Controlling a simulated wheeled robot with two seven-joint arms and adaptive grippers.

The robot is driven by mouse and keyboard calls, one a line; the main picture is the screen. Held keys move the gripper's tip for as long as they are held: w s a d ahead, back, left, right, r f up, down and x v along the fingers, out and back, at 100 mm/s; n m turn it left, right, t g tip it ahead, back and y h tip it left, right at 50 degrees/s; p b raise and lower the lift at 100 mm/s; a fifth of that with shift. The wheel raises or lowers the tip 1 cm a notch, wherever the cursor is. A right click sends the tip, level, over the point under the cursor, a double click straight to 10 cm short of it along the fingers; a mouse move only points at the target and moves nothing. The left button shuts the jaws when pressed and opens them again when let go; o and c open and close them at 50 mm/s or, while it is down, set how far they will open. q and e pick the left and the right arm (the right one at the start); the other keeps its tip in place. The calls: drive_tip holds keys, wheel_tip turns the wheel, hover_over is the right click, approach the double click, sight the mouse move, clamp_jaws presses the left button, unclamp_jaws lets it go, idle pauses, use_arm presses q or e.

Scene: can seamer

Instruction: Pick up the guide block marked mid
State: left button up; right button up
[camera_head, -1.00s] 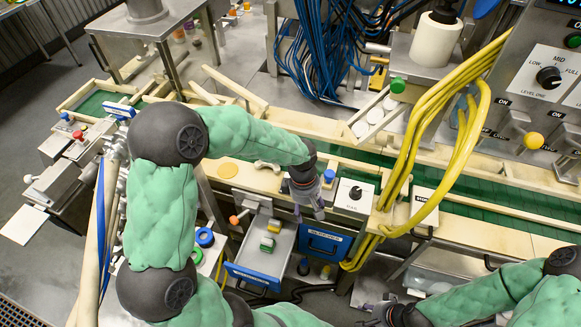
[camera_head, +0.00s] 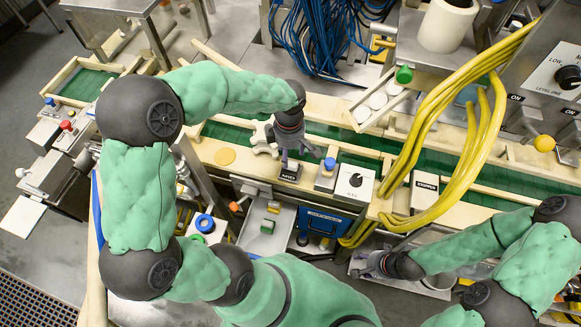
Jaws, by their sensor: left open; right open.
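An open grey drawer (camera_head: 251,239) under the conveyor holds small blocks with green and pale faces. One block (camera_head: 273,206) lies toward the back, another (camera_head: 267,227) nearer the front. I cannot read their marks, so I cannot tell which is mid. My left gripper (camera_head: 290,156) is open and points down over the conveyor's near rail, beyond the drawer and just above a small black labelled block (camera_head: 290,171). It holds nothing that I can see. My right gripper (camera_head: 366,268) is open at the lower right, away from the drawer.
A blue-buttoned box (camera_head: 326,175) and a box with a black knob (camera_head: 355,182) stand right of my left gripper. A pale lobed handle (camera_head: 261,139) is to its left. Thick yellow cables (camera_head: 436,120) cross the conveyor on the right. Blue and green rings (camera_head: 204,223) lie left of the drawer.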

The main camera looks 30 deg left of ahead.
sight(291, 161)
use_arm(q)
drive_tip(key=shift+s+d+f, duration=0.1)
drive_tip(key=shift+d+f, duration=0.05)
drive_tip(key=shift+f, duration=0.2)
drive_tip(key=f, duration=0.4)
drive_tip(key=shift+d+f, duration=0.15)
drive_tip(key=shift+d, duration=0.05)
clamp_jaws()
